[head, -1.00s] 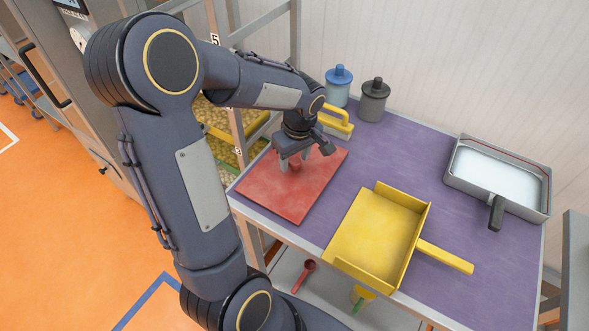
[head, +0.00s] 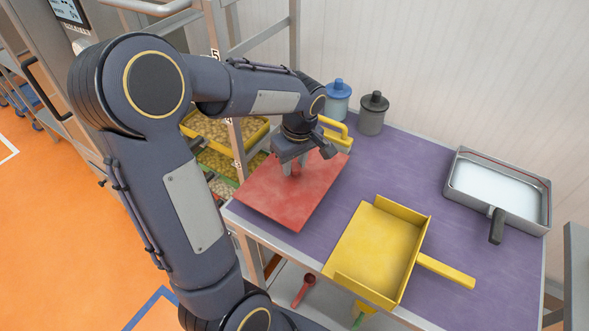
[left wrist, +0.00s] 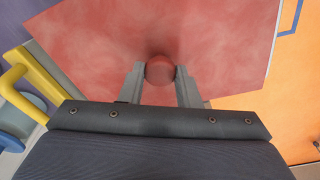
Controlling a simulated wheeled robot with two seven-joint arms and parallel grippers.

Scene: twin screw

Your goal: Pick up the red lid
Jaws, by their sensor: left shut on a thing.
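The red lid (head: 275,200) is a flat square plate with a round knob at its middle. It is at the left end of the purple table. My left gripper (head: 293,166) is shut on the lid's knob from above. In the left wrist view the knob (left wrist: 160,71) sits between the two fingers, with the plate (left wrist: 205,35) spread beyond it. The lid appears raised a little and slightly tilted over the table's left edge. My right gripper does not show.
A yellow scoop tray (head: 375,250) lies right of the lid, near the table's front edge. A yellow-handled tool (head: 336,134) stands close behind my gripper. Blue (head: 337,102) and dark grey (head: 372,115) jars and a metal pan (head: 497,188) are farther off. Purple tabletop (head: 425,165) is free between them.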

